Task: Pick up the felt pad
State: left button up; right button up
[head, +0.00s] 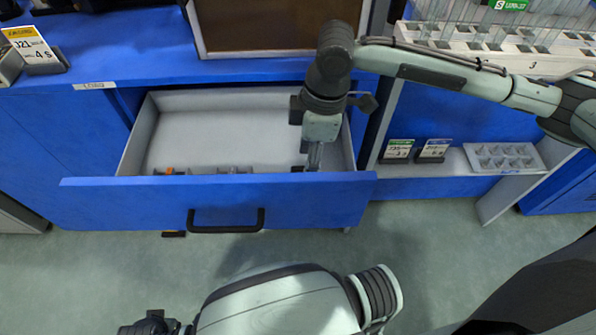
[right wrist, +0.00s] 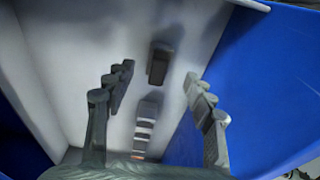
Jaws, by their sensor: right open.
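A small dark brown block, which looks like the felt pad (right wrist: 159,63), lies on the pale drawer floor in the right wrist view. My right gripper (head: 313,160) points down into the right end of the open drawer (head: 225,104). In the right wrist view my right gripper (right wrist: 160,78) is open, with one finger on each side of the block's line and nothing held. I cannot tell how far the fingertips are above it. In the head view the block is mostly hidden beside the fingers. My left gripper is not clearly in view.
A striped row of small pieces (right wrist: 146,124) lies near the block. Other small items, one orange and dark (head: 171,171) and one grey (head: 234,170), lie along the drawer's blue front (head: 130,204). The drawer's back is bare. A shelf with a white tray (head: 505,157) stands right.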

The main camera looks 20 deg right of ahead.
aim_at(302, 169)
jog(key=f, duration=0.2)
jog(key=a+f, duration=0.1)
jog(key=shift+w+f, duration=0.15)
jog(key=shift+f, duration=0.5)
jog(key=c, duration=1.2)
pick_arm(q)
jog(key=shift+f, duration=0.1)
pick_arm(e)
jog(key=shift+c, duration=0.2)
pick_arm(q)
jog(key=shift+a, duration=0.1)
pick_arm(e)
jog(key=shift+r, duration=0.2)
notch_tip(302, 169, up, 4)
jog(key=shift+w+r, duration=0.1)
pick_arm(q)
jog(key=shift+w+d+r, duration=0.25)
jog(key=shift+w+r, duration=0.05)
jog(key=shift+r, duration=0.35)
pick_arm(e)
jog(key=w+a+r, duration=0.6)
jog(key=w+a, duration=0.2)
jog(key=shift+r, duration=0.25)
jog(key=shift+w+a, duration=0.1)
